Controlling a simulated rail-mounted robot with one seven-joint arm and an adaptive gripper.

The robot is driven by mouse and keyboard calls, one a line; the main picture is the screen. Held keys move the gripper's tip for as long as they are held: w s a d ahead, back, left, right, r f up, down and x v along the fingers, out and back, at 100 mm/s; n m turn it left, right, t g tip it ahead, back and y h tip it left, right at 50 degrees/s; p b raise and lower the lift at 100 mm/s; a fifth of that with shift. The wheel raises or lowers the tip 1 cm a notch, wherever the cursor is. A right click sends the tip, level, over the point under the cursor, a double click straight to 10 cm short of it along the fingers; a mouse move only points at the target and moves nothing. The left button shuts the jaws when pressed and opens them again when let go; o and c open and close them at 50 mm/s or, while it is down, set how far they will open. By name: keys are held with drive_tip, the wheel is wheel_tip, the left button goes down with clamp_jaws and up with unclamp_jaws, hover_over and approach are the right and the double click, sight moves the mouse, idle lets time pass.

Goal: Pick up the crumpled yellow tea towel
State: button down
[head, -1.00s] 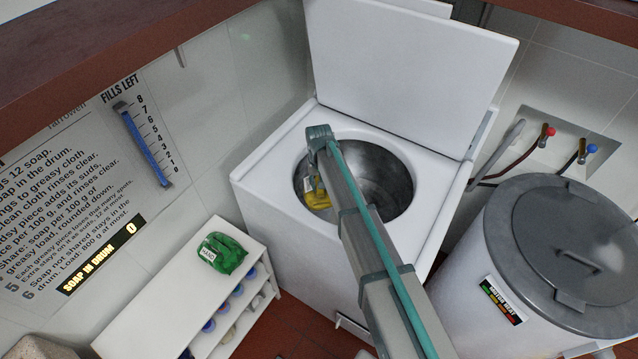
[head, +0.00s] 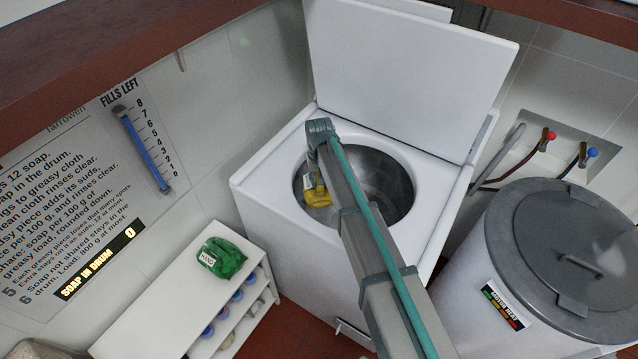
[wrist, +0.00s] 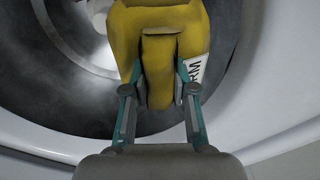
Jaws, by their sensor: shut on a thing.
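The crumpled yellow tea towel (head: 318,196) shows inside the drum opening of the white top-loading washer, just below the end of my arm. It carries a white label with dark lettering. In the wrist view the towel (wrist: 158,60) is bunched between the two teal fingers of my gripper (wrist: 158,82), which is shut on it. Metal drum wall shows around the towel there. The head view does not clearly show whether the towel is clear of the drum floor. My gripper's fingers are hard to make out in the head view.
The washer (head: 270,180) has its lid (head: 410,75) raised behind the opening. A grey-lidded drum (head: 500,255) stands at right, below red and blue taps (head: 565,145). A green labelled bundle (head: 224,257) sits on a white shelf (head: 150,315) at left.

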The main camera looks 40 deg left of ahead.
drive_tip(key=shift+r, duration=2)
drive_tip(key=shift+r, duration=2)
drive_tip(key=shift+r, duration=0.1)
drive_tip(key=shift+r, duration=1.75)
